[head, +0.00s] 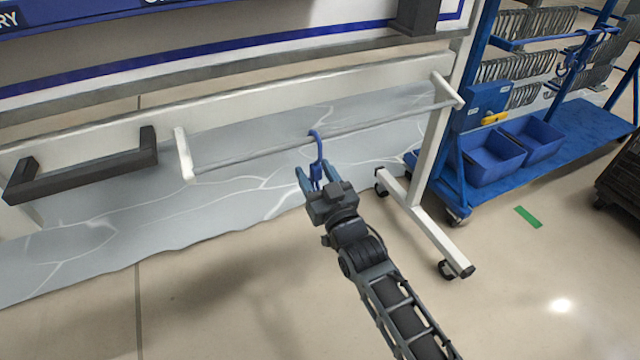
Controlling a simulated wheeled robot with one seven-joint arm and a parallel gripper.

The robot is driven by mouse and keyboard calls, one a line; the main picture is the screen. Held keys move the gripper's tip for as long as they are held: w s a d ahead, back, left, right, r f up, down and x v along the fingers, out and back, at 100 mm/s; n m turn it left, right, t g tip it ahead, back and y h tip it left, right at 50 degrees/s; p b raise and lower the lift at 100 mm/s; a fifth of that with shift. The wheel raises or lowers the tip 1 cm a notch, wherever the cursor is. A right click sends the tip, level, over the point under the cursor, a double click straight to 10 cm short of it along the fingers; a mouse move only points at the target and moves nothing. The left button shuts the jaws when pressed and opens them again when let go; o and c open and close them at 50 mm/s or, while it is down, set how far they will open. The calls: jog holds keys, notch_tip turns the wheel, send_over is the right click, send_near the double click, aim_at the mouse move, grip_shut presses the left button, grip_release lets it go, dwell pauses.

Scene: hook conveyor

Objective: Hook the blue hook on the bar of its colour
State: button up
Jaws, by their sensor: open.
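The blue hook (320,150) is upright, with its curved top at the grey bar (250,154). The curve appears to go over the bar, though its seating is hard to tell at this size. The grey bar runs between two white end brackets on the wheeled white stand. My gripper (316,178) is just below the bar. Its blue-tipped fingers are open on either side of the hook's lower part, where a small blue body sits between them. Whether a finger touches the hook cannot be told.
A black bar (85,168) projects from the stand at left, and another dark part (415,17) is at the top. A blue cart (575,140) with bins and racked hooks stands at right. Open floor (240,310) lies in front.

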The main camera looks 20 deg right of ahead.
grip_shut()
dwell(0.9)
dwell(0.4)
jog(key=shift+r, duration=0.1)
jog(key=r+p, duration=0.1)
jog(key=p, duration=0.2)
jog(key=shift+s+r+p, duration=0.15)
jog(key=shift+r+p, duration=0.15)
jog(key=shift+r, duration=0.1)
